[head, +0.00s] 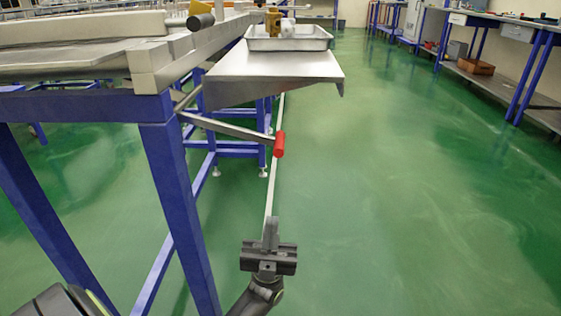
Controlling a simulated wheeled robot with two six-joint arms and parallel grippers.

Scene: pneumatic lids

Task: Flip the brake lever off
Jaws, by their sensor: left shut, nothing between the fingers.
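The brake lever (232,129) is a grey metal bar with a red grip (279,144) at its free end. It comes out from the blue frame of the bench on the left and slopes slightly down to the right, below a metal shelf. My left gripper (271,232) is at the bottom centre, its fingers pointing up and away. It is shut and empty, apart from the red grip and nearer to me than it. My right gripper is not in view.
The blue-legged bench (178,178) stands close on the left. The metal shelf (275,75) juts out above the lever and bears a metal tray (289,45) with small parts. The green floor (400,200) to the right is clear. Other blue benches stand at the far right.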

